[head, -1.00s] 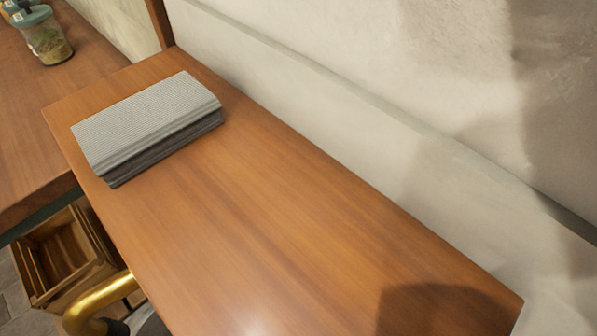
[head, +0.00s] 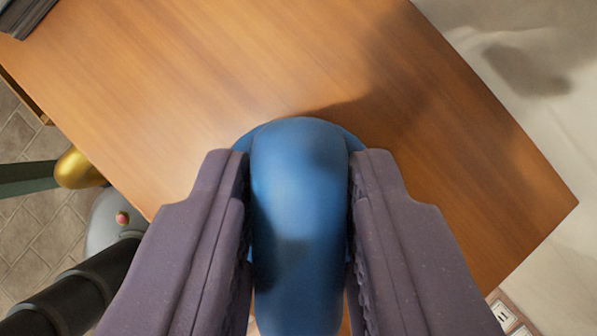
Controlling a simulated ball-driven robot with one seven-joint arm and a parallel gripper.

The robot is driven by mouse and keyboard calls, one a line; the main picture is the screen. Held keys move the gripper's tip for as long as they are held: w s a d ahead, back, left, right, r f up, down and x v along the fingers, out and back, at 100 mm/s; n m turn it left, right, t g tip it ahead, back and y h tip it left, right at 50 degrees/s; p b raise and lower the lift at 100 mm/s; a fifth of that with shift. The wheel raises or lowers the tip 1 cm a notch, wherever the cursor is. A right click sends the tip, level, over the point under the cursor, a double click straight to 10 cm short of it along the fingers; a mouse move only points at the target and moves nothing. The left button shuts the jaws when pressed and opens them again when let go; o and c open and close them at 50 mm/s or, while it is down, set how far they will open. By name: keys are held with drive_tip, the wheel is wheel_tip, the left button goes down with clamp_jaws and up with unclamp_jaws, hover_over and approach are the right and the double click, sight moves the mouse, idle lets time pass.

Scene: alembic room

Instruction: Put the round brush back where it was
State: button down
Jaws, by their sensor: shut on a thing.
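My gripper (head: 300,215) is at the bottom centre, with its two purple-grey fingers pressed against the sides of a blue rounded thing (head: 299,190). This looks like the round brush, seen from its blue back or handle. A wider blue rim shows behind it at the top. Any bristles are hidden. The brush is over the wooden tabletop (head: 230,70); I cannot tell whether it touches the wood.
A grey folded stack (head: 35,18) is cut off at the top left corner. The pale wall (head: 520,60) runs along the right. Tiled floor (head: 30,230) shows at the left. The tabletop above and left of the brush is clear.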

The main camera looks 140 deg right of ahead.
drive_tip(key=shift+a, duration=0.1)
drive_tip(key=c, duration=0.8)
unclamp_jaws()
drive_tip(key=shift+f, duration=0.1)
drive_tip(key=shift+c, duration=0.2)
drive_tip(key=p+v, duration=0.1)
drive_tip(key=v, duration=1.1)
